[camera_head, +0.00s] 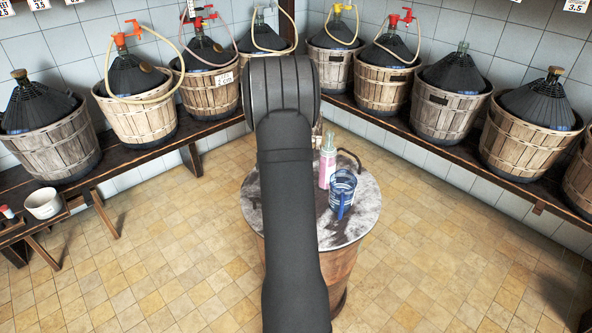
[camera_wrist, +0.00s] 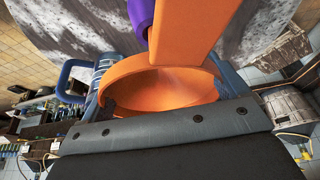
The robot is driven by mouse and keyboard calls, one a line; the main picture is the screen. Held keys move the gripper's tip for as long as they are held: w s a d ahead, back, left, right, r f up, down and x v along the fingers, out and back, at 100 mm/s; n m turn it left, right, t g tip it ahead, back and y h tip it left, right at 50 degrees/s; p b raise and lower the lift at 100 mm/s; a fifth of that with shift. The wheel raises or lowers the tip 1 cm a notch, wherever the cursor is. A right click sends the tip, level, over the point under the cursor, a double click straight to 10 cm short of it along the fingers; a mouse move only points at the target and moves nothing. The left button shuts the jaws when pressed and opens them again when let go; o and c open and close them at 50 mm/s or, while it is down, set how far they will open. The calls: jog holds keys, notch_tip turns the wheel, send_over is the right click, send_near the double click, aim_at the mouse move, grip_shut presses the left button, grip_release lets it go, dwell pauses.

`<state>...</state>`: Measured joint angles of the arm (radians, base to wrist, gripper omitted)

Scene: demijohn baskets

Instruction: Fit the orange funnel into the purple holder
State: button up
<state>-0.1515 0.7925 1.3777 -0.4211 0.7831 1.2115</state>
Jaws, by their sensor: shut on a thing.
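The orange funnel (camera_wrist: 165,88) fills the middle of the wrist view, its round wide mouth facing the camera and a broad orange strip running up to the top edge. My gripper (camera_wrist: 160,84) is shut on the funnel, with grey fingers at either side of the mouth. A purple piece, seemingly the purple holder (camera_wrist: 143,18), shows at the top, just left of the orange strip. The funnel partly hides it, and I cannot tell whether they touch. In the head view my arm hides the gripper, funnel and holder.
A round grey-topped table (camera_head: 352,229) stands below my arm. A blue mug (camera_head: 343,188) and a pink bottle (camera_head: 327,166) stand on its right side. Basketed demijohns (camera_head: 455,100) line the wall benches. A white pot (camera_head: 43,203) is at far left.

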jog(key=shift+f, duration=1.8)
jog(key=shift+r, duration=0.35)
dwell(0.4)
jog(key=shift+f, duration=0.35)
dwell(1.1)
jog(key=o, duration=0.7)
jog(key=shift+c, duration=0.2)
jog(key=v, duration=1.7)
jog(key=shift+s+r, duration=0.2)
jog(key=shift+r, duration=0.05)
